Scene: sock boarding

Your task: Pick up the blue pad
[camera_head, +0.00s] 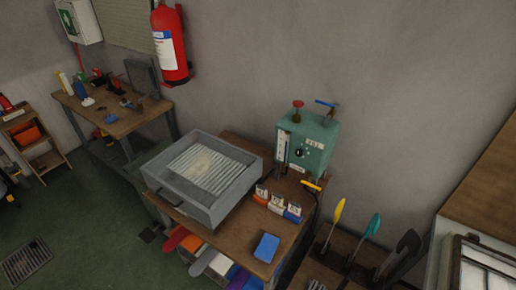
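A blue pad (266,247) lies flat near the front right corner of a wooden table (236,235). Its top and front side show, and nothing covers it. It lies apart from the grey tray and from the small labelled blocks behind it. Neither my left gripper nor my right gripper is in this view.
A grey tray with a ribbed bed (205,170) fills the table's left half. A green control box (306,142) stands behind, with labelled blocks (277,203) before it. Upright colored paddles (372,226) stand to the right. Bare wood lies left of the pad.

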